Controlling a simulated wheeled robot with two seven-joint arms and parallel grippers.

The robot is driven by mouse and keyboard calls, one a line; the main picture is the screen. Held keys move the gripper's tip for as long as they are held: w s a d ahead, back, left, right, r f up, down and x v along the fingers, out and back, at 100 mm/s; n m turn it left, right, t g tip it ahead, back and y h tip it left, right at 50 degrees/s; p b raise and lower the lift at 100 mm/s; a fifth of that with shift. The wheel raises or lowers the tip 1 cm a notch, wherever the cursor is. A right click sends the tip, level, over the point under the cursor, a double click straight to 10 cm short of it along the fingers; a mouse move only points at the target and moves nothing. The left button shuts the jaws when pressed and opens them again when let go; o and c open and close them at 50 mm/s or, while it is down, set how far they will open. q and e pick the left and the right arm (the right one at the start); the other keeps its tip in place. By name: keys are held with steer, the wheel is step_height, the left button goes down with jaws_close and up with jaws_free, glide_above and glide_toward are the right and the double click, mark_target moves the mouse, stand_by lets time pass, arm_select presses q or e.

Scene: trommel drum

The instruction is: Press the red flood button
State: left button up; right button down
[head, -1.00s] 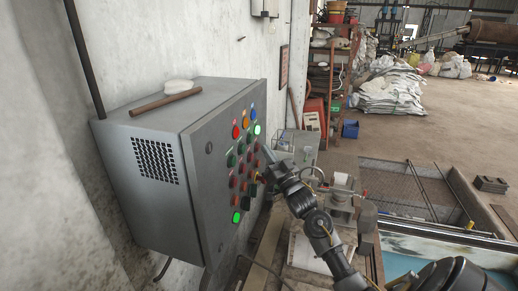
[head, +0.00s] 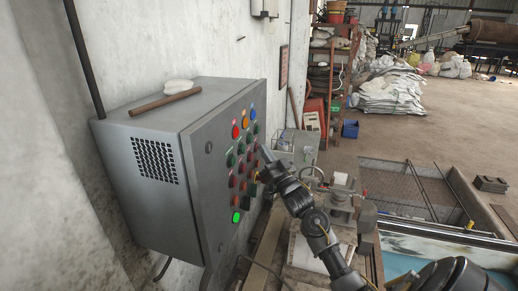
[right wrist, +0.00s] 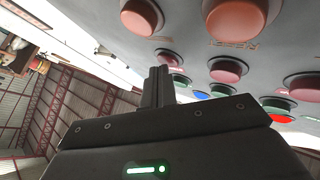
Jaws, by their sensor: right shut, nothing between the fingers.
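The grey control box (head: 160,155) on the wall carries rows of red, green, yellow and blue buttons on its front panel. Several red buttons show, such as an upper red one (head: 235,131); I cannot read which is the flood button. My right gripper (head: 262,150) is shut and empty, its tip close to the panel's right edge, hiding some buttons. In the right wrist view its closed fingers (right wrist: 158,85) point at the panel among red buttons (right wrist: 235,18); contact cannot be told. My left gripper is not in view.
A lit green lamp (head: 236,217) glows low on the panel. A brown rod (head: 166,100) and a pale lump (head: 178,86) lie on the box top. A bench with metal equipment (head: 340,195) stands right of the panel. Open floor lies beyond.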

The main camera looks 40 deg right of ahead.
steer(key=shift+s, duration=0.1)
steer(key=shift+s+d+p, duration=0.3)
steer(key=shift+s+d, duration=0.2)
steer(key=shift+s, duration=0.15)
steer(key=shift+s+d+p, duration=0.3)
steer(key=shift+s+d, duration=0.4)
steer(key=shift+s, duration=0.35)
steer(key=shift+s+d+p, duration=0.3)
steer(key=shift+s+d, duration=0.4)
steer(key=shift+s, duration=0.3)
